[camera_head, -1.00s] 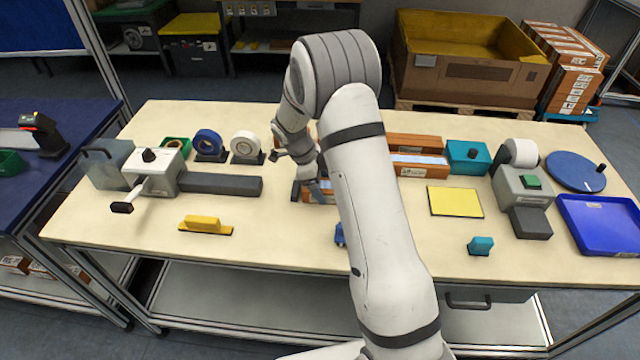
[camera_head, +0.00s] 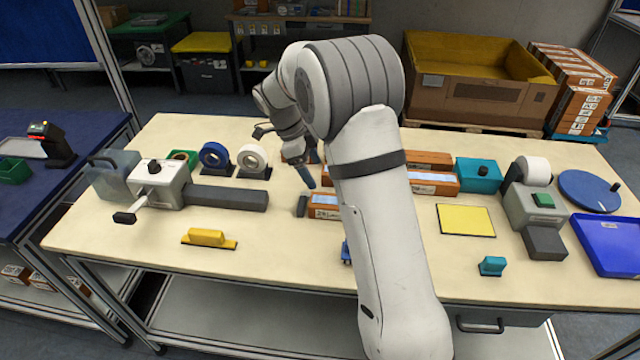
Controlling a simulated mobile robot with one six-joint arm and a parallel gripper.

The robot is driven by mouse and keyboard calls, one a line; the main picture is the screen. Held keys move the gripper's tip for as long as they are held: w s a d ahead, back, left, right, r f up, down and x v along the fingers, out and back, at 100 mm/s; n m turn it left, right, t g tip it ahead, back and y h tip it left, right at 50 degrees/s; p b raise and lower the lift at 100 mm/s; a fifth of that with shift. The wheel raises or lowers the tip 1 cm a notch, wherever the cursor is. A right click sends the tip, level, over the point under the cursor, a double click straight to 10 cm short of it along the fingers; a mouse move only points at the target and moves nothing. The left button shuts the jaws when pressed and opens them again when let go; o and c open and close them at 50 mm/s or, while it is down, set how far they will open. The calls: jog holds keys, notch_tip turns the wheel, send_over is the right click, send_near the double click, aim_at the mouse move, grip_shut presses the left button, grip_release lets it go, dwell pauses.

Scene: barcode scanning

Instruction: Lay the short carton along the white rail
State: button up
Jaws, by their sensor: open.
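An orange-brown carton (camera_head: 325,206) with a pale top and a white printed label lies in mid-table, its right end hidden behind my arm. It may be the short carton, but its full length is hidden. My gripper (camera_head: 307,176) is just above and behind the carton's left end, with one blue-grey finger showing; it is open and appears to hold nothing. Longer orange-brown cartons (camera_head: 434,184) lie to the right of my arm, one with a pale strip on top. I cannot make out a white rail; my arm hides part of the table.
A small dark block (camera_head: 302,206) stands at the carton's left end. A grey machine (camera_head: 160,185) with a dark bar, tape rolls (camera_head: 252,158) and a yellow block (camera_head: 207,238) are on the left. A yellow pad (camera_head: 466,220) lies right.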

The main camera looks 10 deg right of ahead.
jog(key=s+d+r+n+t+y, duration=0.2)
jog(key=s+d+r+n, duration=0.1)
jog(key=s+r+n, duration=0.8)
jog(key=s+d+f+n+t+y, duration=0.1)
jog(key=s+n+t+y, duration=0.1)
jog(key=s+n, duration=0.8)
jog(key=s, duration=0.9)
jog(key=shift+f+n+t, duration=0.3)
jog(key=shift+s+d, duration=0.1)
jog(key=shift+c, duration=0.6)
